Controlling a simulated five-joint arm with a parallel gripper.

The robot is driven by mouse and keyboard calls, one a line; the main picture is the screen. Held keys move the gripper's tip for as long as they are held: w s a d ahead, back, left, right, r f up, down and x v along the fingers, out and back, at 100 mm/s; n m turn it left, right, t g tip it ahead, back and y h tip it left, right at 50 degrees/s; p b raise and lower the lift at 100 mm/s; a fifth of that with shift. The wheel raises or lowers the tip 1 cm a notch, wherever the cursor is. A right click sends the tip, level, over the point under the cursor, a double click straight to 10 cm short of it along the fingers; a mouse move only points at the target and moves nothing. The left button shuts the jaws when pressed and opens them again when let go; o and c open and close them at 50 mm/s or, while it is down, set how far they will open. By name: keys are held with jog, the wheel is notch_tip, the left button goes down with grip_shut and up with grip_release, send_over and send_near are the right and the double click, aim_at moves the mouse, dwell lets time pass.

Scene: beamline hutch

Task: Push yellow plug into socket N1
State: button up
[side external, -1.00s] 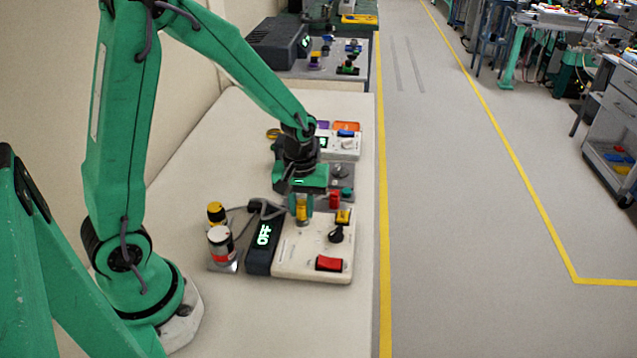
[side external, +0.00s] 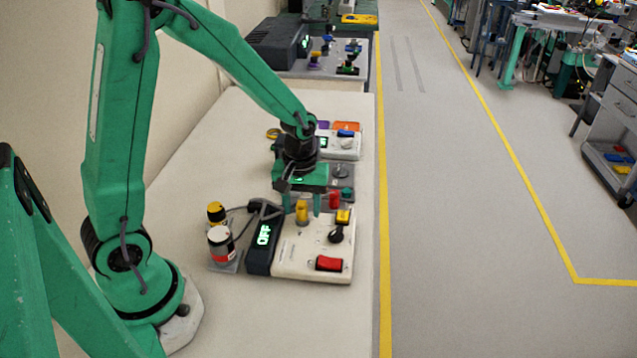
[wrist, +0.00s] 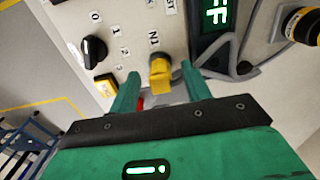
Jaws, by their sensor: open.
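The yellow plug (side external: 301,211) stands upright on the white panel (side external: 292,260), at the panel's far edge. In the wrist view the yellow plug (wrist: 160,72) is beside the label N1, and its body hides the socket, so I cannot tell how deep it sits. My gripper (side external: 302,203) is open and points down at the plug. In the wrist view its green fingers (wrist: 160,85) are spread on either side of the plug, apart from it.
The panel carries a black knob (side external: 336,234), a red rocker switch (side external: 329,263), a yellow switch (side external: 344,216) and a dark display reading OFF (side external: 263,236). Two canisters (side external: 220,242) stand to its left. A red part (side external: 335,200) is close to the gripper's right.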

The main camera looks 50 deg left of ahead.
notch_tip(320, 180, up, 7)
jog(key=shift+r, duration=0.15)
dwell(0.4)
jog(key=shift+r, duration=0.15)
jog(key=shift+s+d+r+m, duration=0.1)
jog(key=shift+s+r+m, duration=0.2)
jog(key=shift+r, duration=0.25)
jog(key=s+d+r+m+t, duration=0.2)
jog(key=s+r+m+t, duration=0.3)
jog(key=s+r+m, duration=0.3)
jog(key=s+r, duration=0.3)
jog(key=s, duration=0.1)
jog(key=shift+s+t, duration=0.2)
jog(key=shift+t, duration=0.1)
